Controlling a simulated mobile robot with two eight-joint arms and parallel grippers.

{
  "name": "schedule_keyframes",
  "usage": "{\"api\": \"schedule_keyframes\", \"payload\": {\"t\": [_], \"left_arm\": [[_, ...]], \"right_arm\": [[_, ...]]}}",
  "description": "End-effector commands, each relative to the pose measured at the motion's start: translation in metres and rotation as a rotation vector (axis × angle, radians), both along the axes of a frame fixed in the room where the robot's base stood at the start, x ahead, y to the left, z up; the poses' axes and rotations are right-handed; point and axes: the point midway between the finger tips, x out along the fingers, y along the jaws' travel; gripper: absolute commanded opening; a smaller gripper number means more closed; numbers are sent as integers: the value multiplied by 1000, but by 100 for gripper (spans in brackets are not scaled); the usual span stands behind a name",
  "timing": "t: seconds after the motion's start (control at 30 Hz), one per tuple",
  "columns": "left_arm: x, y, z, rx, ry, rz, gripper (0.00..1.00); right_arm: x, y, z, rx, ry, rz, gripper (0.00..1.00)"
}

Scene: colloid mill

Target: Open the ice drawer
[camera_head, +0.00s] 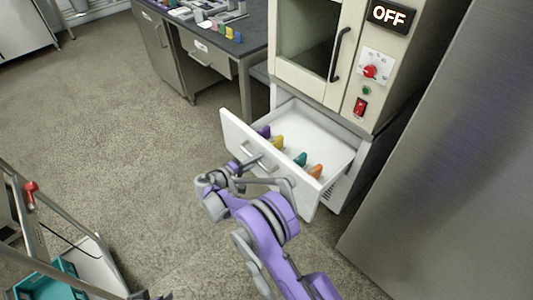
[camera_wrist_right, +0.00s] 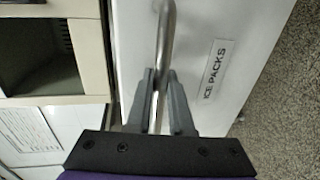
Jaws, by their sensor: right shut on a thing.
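The white ice drawer (camera_head: 236,131) is pulled well out from under the beige machine in the head view. Several coloured pieces, purple, yellow, teal and orange, stand inside it. Its metal bar handle (camera_head: 263,161) runs along the front panel. My right gripper (camera_head: 243,166) is at the handle, shut on it. In the right wrist view, the two grey fingers of this gripper (camera_wrist_right: 160,84) close around the bar (camera_wrist_right: 165,35), beside a label (camera_wrist_right: 215,70) reading "ICE PACKS" on the drawer front.
The beige machine (camera_head: 352,97) above has a dark window, an "OFF" display and a red knob. A large steel panel (camera_head: 440,200) stands at the right. A dark-topped bench (camera_head: 222,40) is behind, a cart (camera_head: 95,270) at lower left. Floor left of the drawer is clear.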

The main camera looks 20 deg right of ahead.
Motion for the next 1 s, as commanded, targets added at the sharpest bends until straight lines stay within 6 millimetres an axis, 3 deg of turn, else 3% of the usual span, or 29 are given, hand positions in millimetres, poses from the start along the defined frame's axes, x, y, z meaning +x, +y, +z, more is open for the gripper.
{"api": "schedule_keyframes", "payload": {"t": [0.23, 0.67, 0.7, 0.8, 0.83, 1.0], "left_arm": [[0, 0, -3, 0, 1, 0, 50], [0, 0, -3, 0, 1, 0, 50], [0, 0, -3, 0, 1, 0, 50], [0, 0, -3, 0, 1, 0, 50], [0, 0, -3, 0, 1, 0, 50], [0, 0, -3, 0, 1, 0, 50]], "right_arm": [[-7, 18, 0, 0, 0, 1, 0], [-8, 20, 1, -1, -1, 2, 0], [-8, 20, 1, -1, -1, 2, 27], [-8, 20, 0, 0, 0, 1, 45], [-8, 20, 0, 0, 0, 1, 50], [-8, 20, 0, 0, 0, 1, 50]]}}
